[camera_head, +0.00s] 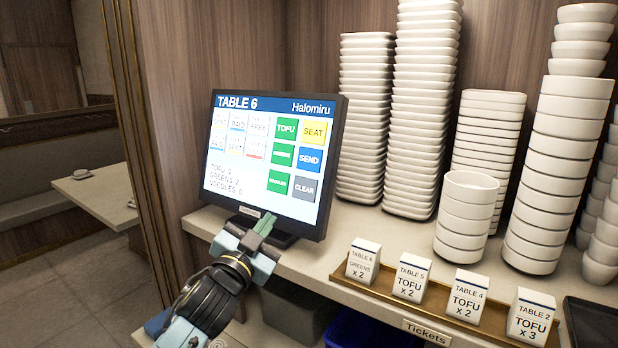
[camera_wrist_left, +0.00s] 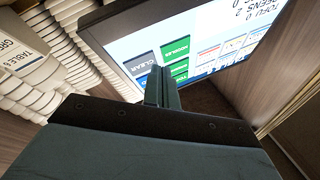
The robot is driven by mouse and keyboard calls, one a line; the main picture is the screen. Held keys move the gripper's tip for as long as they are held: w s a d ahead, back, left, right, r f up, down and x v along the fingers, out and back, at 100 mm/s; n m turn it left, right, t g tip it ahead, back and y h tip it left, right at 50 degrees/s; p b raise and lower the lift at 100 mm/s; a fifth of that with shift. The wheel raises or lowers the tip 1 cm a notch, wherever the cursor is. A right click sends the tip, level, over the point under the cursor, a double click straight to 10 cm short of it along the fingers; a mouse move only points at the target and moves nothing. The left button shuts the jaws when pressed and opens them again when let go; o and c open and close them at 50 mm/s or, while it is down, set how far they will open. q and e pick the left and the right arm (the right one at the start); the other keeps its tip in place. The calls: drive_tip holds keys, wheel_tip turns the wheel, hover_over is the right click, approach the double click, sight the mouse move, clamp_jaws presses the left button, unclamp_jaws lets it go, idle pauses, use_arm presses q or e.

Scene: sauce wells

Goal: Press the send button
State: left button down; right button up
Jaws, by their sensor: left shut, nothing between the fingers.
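The blue SEND button (camera_head: 309,159) is on the right side of the touch screen (camera_head: 240,168), between the yellow SEAT button and the grey CLEAR button. The screen is headed TABLE 6 and lists tofu, greens and noodles lines in small print. My left gripper (camera_head: 262,222) is shut and empty, in front of the screen's lower edge, below the buttons. In the left wrist view its fingers (camera_wrist_left: 162,88) point toward the screen, near the grey CLEAR button (camera_wrist_left: 145,62) and the green buttons. The SEND button is mostly hidden there. My right gripper is not in view.
A tray (camera_head: 385,290) with several ticket blocks, among them a TABLE 6 GREENS x 2 block (camera_head: 363,262), lies right of the screen. Tall stacks of white dishes (camera_head: 425,100) and bowls (camera_head: 467,215) stand behind. A blue bin (camera_head: 365,330) sits below the shelf.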

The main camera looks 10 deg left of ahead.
use_arm(q)
wheel_tip(320, 180, up, 13)
drive_tip(key=d+m+t+h, duration=0.1)
drive_tip(key=m+t+h, duration=0.1)
drive_tip(key=m+h, duration=0.1)
drive_tip(key=shift+s+d+m+t+h+p, duration=0.3)
drive_tip(key=shift+s+d+t+h+p, duration=0.05)
drive_tip(key=shift+d+t+h, duration=0.05)
drive_tip(key=b, duration=0.4)
approach(309, 149)
wheel_tip(309, 149, up, 3)
drive_tip(key=w, duration=0.2)
drive_tip(key=shift+w+d+b, duration=0.45)
drive_tip(key=shift+w+d, duration=0.05)
drive_tip(key=shift+w, duration=0.25)
drive_tip(key=shift+w+f, duration=0.1)
idle(0.5)
drive_tip(key=shift+w+d, duration=0.15)
drive_tip(key=shift+w, duration=0.15)
